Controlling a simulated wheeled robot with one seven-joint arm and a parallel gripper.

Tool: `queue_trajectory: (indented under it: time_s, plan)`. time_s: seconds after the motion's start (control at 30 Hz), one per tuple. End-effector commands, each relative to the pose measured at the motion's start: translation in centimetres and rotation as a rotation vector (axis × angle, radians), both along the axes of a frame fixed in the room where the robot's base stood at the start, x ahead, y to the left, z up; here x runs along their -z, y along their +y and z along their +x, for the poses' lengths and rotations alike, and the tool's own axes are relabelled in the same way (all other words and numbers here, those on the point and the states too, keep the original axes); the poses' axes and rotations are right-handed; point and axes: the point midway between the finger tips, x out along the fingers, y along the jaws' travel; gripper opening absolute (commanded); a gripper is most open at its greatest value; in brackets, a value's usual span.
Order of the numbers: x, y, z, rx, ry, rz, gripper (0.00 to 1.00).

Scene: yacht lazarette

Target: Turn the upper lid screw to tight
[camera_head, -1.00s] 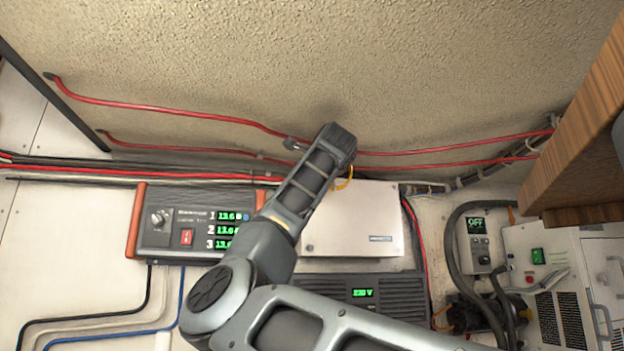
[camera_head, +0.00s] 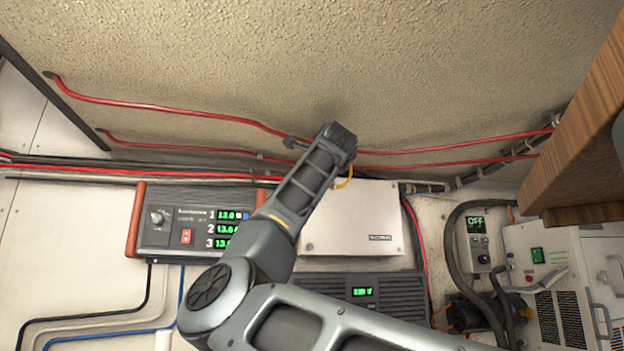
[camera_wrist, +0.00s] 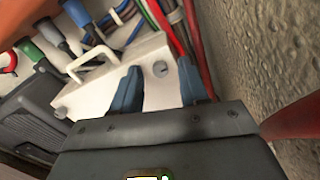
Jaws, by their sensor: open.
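The white box (camera_head: 360,235) is on the panel, partly behind my arm in the head view. In the wrist view its pale lid (camera_wrist: 108,85) shows a grey round screw (camera_wrist: 160,69) between and just beyond my fingertips, on the side near the cables; it appears to be the upper one. Another screw (camera_wrist: 60,112) is at the lid's other end. My gripper (camera_wrist: 160,82) is open, its two blue-grey fingers on either side of the first screw, with nothing between them. I cannot tell whether they touch the lid. The head view hides the fingers and the upper screw.
Red cables (camera_head: 450,148) run along the textured wall (camera_head: 300,60) close above the box. A three-channel display unit (camera_head: 180,245) is left of it, and a dark vented unit (camera_head: 400,290) is below. A wooden edge (camera_head: 580,130) juts in at right.

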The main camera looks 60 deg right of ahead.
Motion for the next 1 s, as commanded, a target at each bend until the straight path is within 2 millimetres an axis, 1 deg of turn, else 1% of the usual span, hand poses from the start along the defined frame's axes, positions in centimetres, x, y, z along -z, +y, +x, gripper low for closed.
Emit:
queue_trajectory:
  time_s: [0.3, 0.5, 0.67, 1.0]
  plan:
    - [0.3, 3.6, -3.0, 0.000, -0.003, -0.002, 0.44]
    - [0.2, 5.3, -4.5, 0.000, -0.001, 0.000, 0.44]
    - [0.1, 5.7, -4.9, 0.000, 0.000, 0.000, 0.44]
    - [0.1, 5.7, -4.9, 0.000, 0.000, 0.000, 0.44]
